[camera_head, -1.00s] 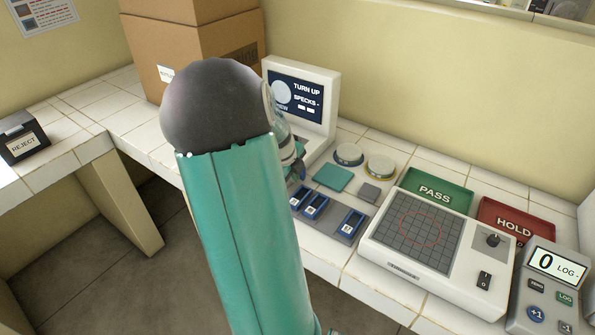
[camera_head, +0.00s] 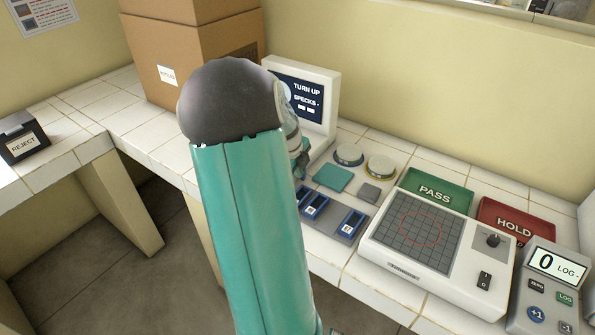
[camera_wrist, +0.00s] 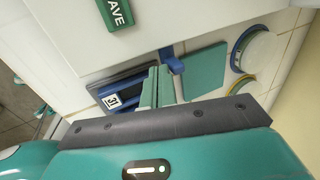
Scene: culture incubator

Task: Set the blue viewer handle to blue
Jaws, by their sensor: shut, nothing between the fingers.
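The viewer (camera_head: 318,75) is a white unit with a dark screen reading "TURN UP" and "SPECKS"; my arm covers its left part in the head view. In the wrist view its white face (camera_wrist: 60,35) fills the upper left, and a blue handle (camera_wrist: 173,62) sticks out below its edge. My gripper (camera_wrist: 159,72) is shut and empty, its teal fingers pointing at the viewer just left of the handle. Contact with the handle cannot be told. In the head view the gripper is mostly hidden behind my arm.
Blue-framed slides (camera_head: 350,223) lie on a grey holder below the viewer. A teal square pad (camera_head: 333,179) and two round dishes (camera_head: 348,154) are to its right. A grid counter (camera_head: 420,235), PASS tray (camera_head: 436,191) and HOLD tray (camera_head: 514,222) stand farther right.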

